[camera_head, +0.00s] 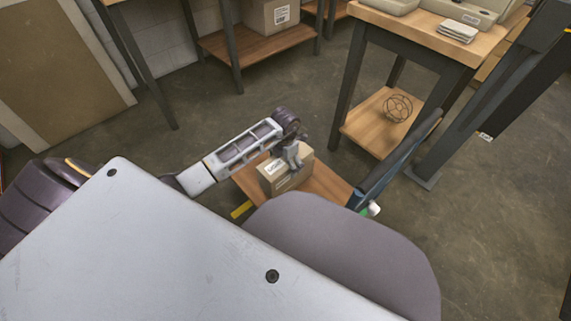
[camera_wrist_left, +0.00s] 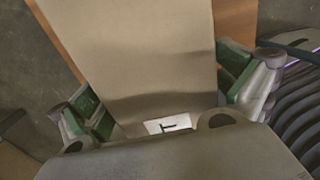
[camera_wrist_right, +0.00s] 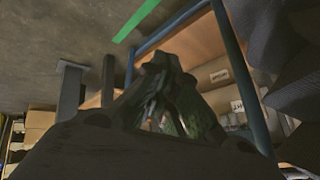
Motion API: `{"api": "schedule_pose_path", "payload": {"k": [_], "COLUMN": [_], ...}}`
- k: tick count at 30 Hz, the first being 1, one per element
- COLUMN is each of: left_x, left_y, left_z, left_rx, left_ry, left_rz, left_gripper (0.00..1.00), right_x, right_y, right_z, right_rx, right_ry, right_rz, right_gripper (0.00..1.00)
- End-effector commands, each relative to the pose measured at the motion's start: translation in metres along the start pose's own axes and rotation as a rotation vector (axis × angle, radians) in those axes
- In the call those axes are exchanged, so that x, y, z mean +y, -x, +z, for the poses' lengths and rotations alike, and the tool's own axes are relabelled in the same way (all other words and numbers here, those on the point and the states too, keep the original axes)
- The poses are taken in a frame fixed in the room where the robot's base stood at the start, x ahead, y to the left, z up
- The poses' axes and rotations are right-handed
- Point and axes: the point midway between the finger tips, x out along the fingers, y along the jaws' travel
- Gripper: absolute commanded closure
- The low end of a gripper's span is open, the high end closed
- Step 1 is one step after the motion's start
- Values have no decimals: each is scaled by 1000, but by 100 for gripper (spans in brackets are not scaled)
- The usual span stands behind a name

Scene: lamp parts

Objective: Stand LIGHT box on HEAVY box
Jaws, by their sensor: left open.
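A tan cardboard box (camera_head: 283,178) with a white label stands on a low wooden board (camera_head: 325,184). Its label is too small to read in the head view. My left gripper (camera_head: 290,155) is open at the top of this box. In the left wrist view the box (camera_wrist_left: 135,45) lies between the spread fingers (camera_wrist_left: 160,85); part of a label (camera_wrist_left: 168,125) shows a letter like T, the rest hidden. In the right wrist view my right gripper (camera_wrist_right: 168,105) is a dark shape; its jaw opening is unclear.
A workbench (camera_head: 480,42) with trays stands at the upper right, a wire cage (camera_head: 397,108) on its lower shelf. Another carton (camera_head: 268,17) sits on a shelf at the back. A blue rail (camera_head: 375,185) borders the board's right side. Bare floor lies between the furniture.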

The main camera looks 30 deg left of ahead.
Motion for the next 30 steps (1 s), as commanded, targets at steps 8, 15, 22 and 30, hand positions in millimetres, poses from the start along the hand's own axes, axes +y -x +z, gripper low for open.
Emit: {"api": "schedule_pose_path", "payload": {"k": [8,15,22,30], "left_x": [1,1,1,0], "left_y": [33,66,95,112], "left_z": [0,1,1,0], "left_rx": [-1,-2,-2,0], "left_ry": [-1,-1,-1,0], "left_rz": [2,2,2,1], "left_gripper": [0,0,0,0], "right_x": [-3,-5,-6,-6], "right_y": [17,39,57,67], "right_z": [-5,-22,-32,-36], "right_rx": [-38,-78,-118,-142], "right_ry": [12,40,59,68], "right_rz": [15,32,51,63], "right_gripper": [100,100,100,100]}}
